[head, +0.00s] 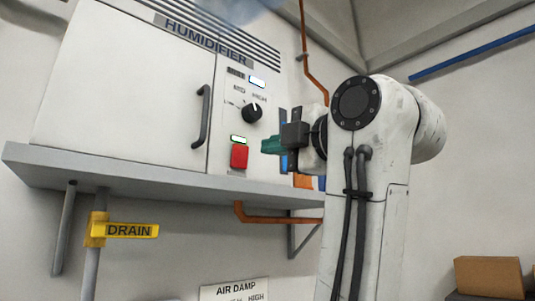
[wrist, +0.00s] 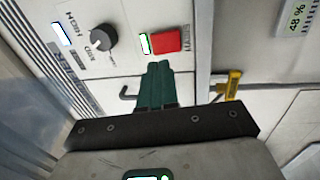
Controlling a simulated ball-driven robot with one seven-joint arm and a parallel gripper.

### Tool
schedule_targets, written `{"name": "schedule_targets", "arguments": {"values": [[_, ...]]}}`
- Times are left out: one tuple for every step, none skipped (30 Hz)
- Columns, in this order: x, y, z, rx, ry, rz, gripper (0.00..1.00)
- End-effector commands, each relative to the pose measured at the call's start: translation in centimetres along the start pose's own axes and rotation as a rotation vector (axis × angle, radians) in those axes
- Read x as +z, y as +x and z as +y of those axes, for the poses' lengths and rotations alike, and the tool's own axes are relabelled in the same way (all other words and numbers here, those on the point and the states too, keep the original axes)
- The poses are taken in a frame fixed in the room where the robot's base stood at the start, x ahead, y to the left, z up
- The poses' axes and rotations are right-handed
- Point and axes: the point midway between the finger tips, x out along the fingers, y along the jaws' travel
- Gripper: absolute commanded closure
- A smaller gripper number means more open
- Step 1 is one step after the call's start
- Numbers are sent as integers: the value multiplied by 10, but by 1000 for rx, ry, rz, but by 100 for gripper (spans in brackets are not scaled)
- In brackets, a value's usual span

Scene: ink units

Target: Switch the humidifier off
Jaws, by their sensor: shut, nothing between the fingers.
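The humidifier (head: 125,95) is a white cabinet on a wall shelf. Its right panel has a red switch (head: 239,157) with a lit green lamp (head: 239,139) above it. A black knob (head: 252,113) sits higher, its white pointer near the top. My gripper (head: 265,146) has green fingers, shut and empty, just right of the red switch in the head view. In the wrist view the fingertips (wrist: 158,66) lie just below the red switch (wrist: 167,40); I cannot tell the exact gap. The green lamp (wrist: 145,43) and knob (wrist: 103,39) also show there.
The grey shelf (head: 150,178) juts out under the cabinet. A black door handle (head: 202,117) stands left of the panel. Bluish haze (head: 235,10) drifts above. A display (wrist: 295,19) reads 48 %.

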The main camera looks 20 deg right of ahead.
Motion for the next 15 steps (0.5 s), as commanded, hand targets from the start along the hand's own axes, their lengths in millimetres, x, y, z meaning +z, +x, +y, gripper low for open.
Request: {"name": "schedule_targets", "arguments": {"values": [[1, -8, -2, 4, -1, -2, 100], [1, -13, -2, 4, -2, -3, 100], [1, -19, -2, 4, -3, -3, 100], [1, -23, -2, 4, -3, -4, 100], [1, -28, -2, 5, -2, -3, 100], [1, -35, -2, 5, -2, -3, 100], [1, -40, -2, 5, -3, -3, 100], [1, -44, -2, 4, -3, -3, 100], [1, -50, -2, 4, -2, -3, 100], [1, -54, -2, 5, -1, -2, 100], [1, -57, -1, 4, -1, -2, 100], [0, -60, -1, 3, -1, -2, 100], [0, -62, -1, 3, -1, -2, 100], [0, -64, 0, 3, -1, -2, 100], [0, -66, 0, 2, -1, -1, 100]]}}
